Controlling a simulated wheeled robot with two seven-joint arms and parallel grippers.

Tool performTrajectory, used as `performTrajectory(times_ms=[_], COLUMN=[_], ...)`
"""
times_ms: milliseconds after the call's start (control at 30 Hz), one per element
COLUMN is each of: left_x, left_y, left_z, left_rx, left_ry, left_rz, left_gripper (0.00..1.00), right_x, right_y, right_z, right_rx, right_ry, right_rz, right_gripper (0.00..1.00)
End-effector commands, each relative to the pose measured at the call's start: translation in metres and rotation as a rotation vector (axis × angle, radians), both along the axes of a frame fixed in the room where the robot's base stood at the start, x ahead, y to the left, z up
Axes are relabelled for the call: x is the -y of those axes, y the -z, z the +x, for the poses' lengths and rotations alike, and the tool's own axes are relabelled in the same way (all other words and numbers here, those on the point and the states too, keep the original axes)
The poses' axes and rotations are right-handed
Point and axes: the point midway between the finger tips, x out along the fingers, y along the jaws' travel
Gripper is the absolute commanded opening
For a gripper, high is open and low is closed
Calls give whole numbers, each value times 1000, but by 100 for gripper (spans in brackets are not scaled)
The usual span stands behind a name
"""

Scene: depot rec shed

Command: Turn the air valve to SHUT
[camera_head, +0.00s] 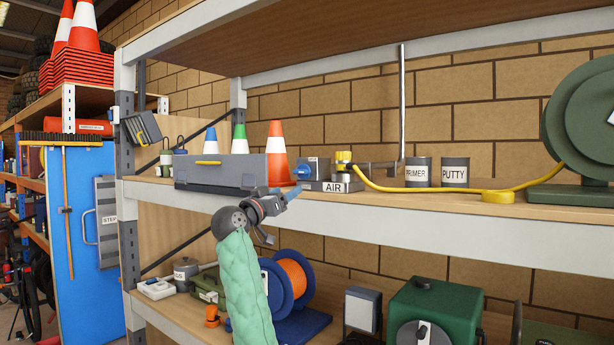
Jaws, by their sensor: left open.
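The air valve (315,168) is a small grey unit with a blue part on its left side, standing on the upper shelf on a base labelled AIR (335,187). A yellow fitting (344,162) and a yellow hose lead off its right side. My left gripper (279,212) is open at the shelf's front edge, just below and left of the valve. The valve's setting and any SHUT mark are too small to read. My right gripper is out of view.
A grey toolbox (218,174) and an orange cone (277,155) stand left of the valve. PRIMER (418,172) and PUTTY (455,172) cans and a green hose reel (583,115) stand right. A blue-and-orange reel (285,290) sits on the lower shelf, beside my forearm.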

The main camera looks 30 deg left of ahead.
Motion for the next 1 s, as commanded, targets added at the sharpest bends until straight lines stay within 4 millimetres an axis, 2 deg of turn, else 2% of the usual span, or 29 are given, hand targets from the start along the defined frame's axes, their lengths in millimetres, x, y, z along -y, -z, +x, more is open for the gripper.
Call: performTrajectory(times_ms=[233,367,567,733,1000], left_x=[-1,-2,-2,0,2], left_y=[-14,-17,-23,-30,-44], left_z=[-4,-5,4,20,52], left_rx=[86,105,104,102,103], left_ry=[-22,-45,-48,-46,-47], left_rz=[54,87,98,97,97], left_gripper=[64,64,64,64,64], right_x=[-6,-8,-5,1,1], right_y=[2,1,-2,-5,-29], right_z=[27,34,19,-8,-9], right_rx=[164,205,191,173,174], right_ry=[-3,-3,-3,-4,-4], right_rz=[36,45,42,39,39], right_gripper=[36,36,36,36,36])
